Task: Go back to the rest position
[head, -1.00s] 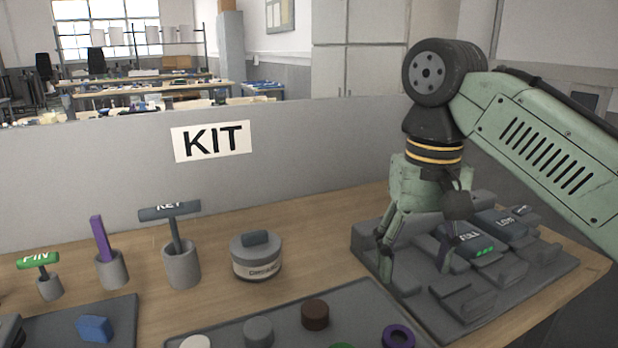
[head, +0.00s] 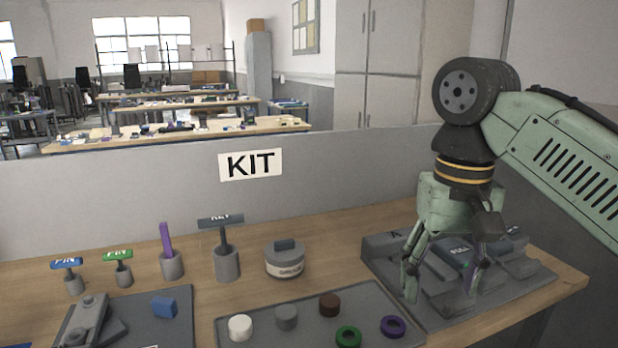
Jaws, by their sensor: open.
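My gripper (head: 440,290) hangs from my green arm at the right of the head view, pointing down. Its fingers are spread apart and nothing shows between them. It is above or in front of a grey dock (head: 400,245) with several slots. A dark block labelled FULL (head: 459,249) sits in the dock, partly hidden behind the fingers. I cannot tell whether the fingers touch the dock.
A grey tray (head: 262,340) holds white, grey and brown caps plus green and purple rings. A grease tub (head: 285,262), KEY tool (head: 222,240) and pin tools (head: 122,266) stand behind it. A low grey wall (head: 110,210) with a KIT sign (head: 251,164) closes off the back.

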